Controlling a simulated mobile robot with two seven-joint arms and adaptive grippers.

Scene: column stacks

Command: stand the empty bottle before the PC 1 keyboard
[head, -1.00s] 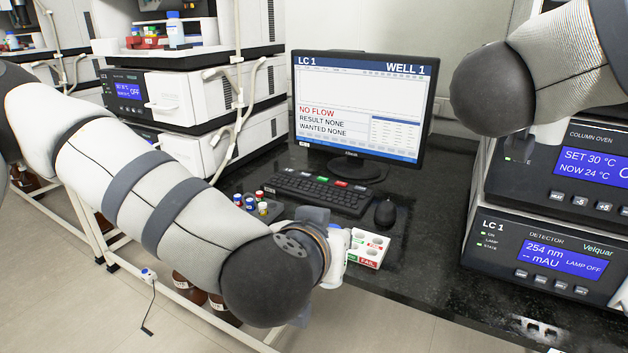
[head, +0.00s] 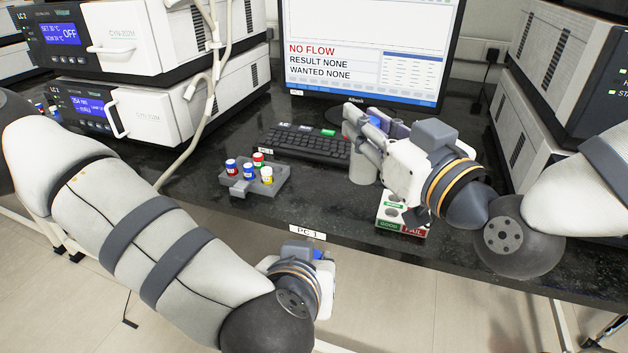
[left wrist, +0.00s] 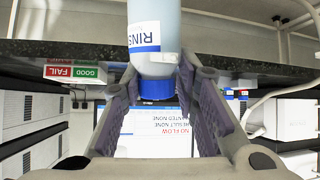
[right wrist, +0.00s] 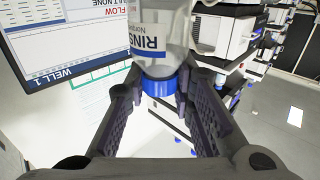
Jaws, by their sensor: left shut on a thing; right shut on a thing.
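The keyboard (head: 300,143) lies in front of the PC 1 monitor. My right gripper (head: 366,122) is at the keyboard's right end, shut around the blue cap and neck of a pale, clear-looking bottle (head: 362,168) labelled RINSE. That bottle is upright; whether its base touches the bench, I cannot tell. In the right wrist view the bottle (right wrist: 158,30) looks empty. My left gripper (head: 318,256) is low, in front of the bench edge, shut around the blue cap of another RINSE bottle (left wrist: 153,25), which looks filled with bluish liquid. Its body is hidden in the head view.
A grey vial rack (head: 238,188) with several capped vials stands left of centre. A GOOD/FAIL tray (head: 389,223) sits below my right gripper. The monitor (head: 375,50) stands behind. A PC 1 label (head: 308,233) marks the bench edge, with bare black bench behind it.

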